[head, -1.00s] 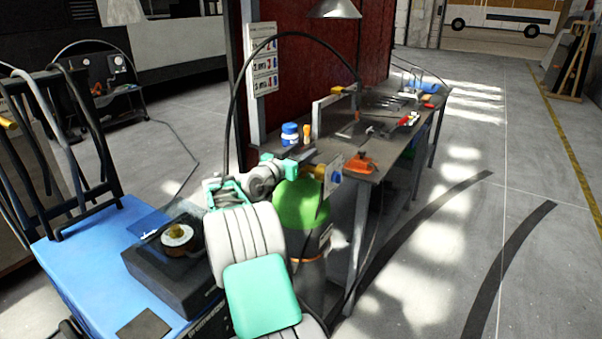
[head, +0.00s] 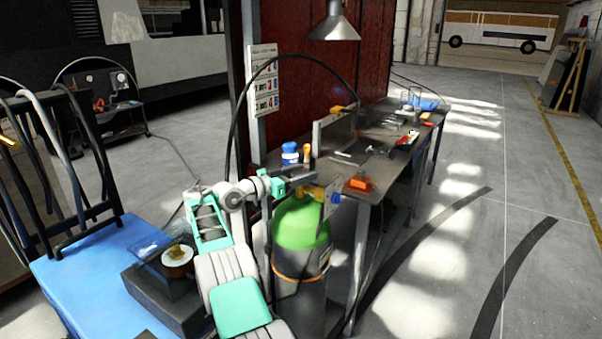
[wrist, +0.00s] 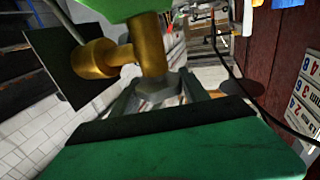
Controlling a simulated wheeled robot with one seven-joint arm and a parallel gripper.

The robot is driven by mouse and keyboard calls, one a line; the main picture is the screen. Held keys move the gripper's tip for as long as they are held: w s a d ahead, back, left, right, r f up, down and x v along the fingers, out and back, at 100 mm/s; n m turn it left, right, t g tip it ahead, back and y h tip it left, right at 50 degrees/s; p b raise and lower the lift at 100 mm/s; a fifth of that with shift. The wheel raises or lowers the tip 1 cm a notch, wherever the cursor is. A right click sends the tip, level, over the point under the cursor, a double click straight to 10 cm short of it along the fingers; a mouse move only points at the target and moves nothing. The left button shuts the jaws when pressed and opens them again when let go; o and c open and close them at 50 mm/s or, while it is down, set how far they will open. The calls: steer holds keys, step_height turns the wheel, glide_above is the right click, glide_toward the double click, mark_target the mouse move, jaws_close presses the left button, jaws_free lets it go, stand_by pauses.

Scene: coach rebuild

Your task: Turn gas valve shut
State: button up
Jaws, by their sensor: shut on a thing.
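The gas cylinder (head: 300,226) stands upright beside the workbench, with a green shoulder and a grey body. Its brass valve (head: 313,191) sits on top, with a blue part (head: 336,197) and a pale plate (head: 328,209) at its right. The green shoulder (wrist: 118,8) shows at the top edge. The exact contact is partly hidden.
The workbench (head: 377,165) holds an orange tool (head: 361,184), a blue and white jar (head: 290,153) and other tools. A black hose (head: 236,110) arches above the cylinder. A blue cart (head: 75,285) stands at left.

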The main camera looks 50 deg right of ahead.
steer(key=o, duration=1.2)
steer(key=shift+s+d, duration=0.15)
steer(key=shift+o, duration=0.9)
steer(key=shift+f+n+t+b, duration=0.1)
steer(key=shift+n+t+b, duration=0.2)
steer(key=shift+t+b, duration=0.2)
